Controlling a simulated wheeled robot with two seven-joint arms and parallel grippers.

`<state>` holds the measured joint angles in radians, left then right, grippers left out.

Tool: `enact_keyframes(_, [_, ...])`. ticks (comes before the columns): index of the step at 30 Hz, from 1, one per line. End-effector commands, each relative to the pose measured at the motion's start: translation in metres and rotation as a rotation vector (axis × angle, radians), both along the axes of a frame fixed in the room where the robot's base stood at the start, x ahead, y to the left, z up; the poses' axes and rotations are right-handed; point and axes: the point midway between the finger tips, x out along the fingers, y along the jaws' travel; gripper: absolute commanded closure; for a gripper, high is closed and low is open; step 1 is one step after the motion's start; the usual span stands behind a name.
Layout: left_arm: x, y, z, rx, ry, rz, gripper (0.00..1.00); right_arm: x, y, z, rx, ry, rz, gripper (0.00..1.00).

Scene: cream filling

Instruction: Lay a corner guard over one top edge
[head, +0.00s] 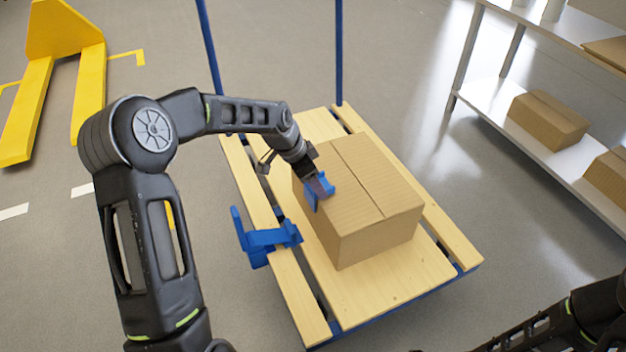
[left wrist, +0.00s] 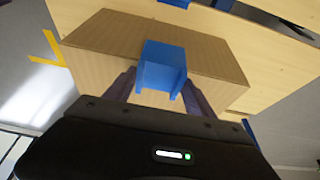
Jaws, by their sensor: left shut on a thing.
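A brown cardboard box (head: 375,203) sits closed on the slatted wooden deck. My left gripper (head: 318,193) is shut on a blue corner guard (head: 314,199), at the left top edge of the box. In the left wrist view, the guard (left wrist: 163,65) sits between my two fingers and overlaps the top edge of the box (left wrist: 105,45). I cannot tell whether it rests on the cardboard. My right arm (head: 540,325) shows at the lower right, with its gripper out of view.
The wooden cart deck (head: 395,285) has blue uprights at the back. A blue bracket-like piece (head: 267,238) is at its left edge. A metal shelf (head: 490,98) with boxes stands at right. A yellow pallet jack (head: 60,70) stands at far left, with open floor between.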

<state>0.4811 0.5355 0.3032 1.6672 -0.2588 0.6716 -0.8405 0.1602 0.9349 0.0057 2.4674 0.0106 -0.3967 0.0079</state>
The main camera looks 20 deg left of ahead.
Motion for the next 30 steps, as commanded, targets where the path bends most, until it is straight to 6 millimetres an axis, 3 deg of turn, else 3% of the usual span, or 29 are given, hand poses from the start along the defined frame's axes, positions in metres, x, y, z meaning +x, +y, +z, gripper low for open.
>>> enact_keyframes(15, [0.0043, -0.0039, -0.0033, 0.0, -0.002, -0.001, 0.77, -0.0001, 0.0, -0.0008, 0.0, 0.0, 0.0, 0.64])
enact_keyframes(16, [0.0043, -0.0039, -0.0033, 0.0, -0.002, -0.001, 0.36, -0.0001, 0.0, -0.0008, 0.0, 0.0, 0.0, 0.64])
enact_keyframes(25, [0.0041, -0.0036, -0.0035, 0.0, 0.0, 0.0, 0.12, -0.0001, 0.0, -0.0008, 0.0, 0.0, 0.0, 0.64])
enact_keyframes(30, [0.004, -0.0036, -0.0035, 0.0, 0.0, 0.0, 0.11, -0.0002, 0.0, -0.0008, 0.0, 0.0, 0.0, 0.64])
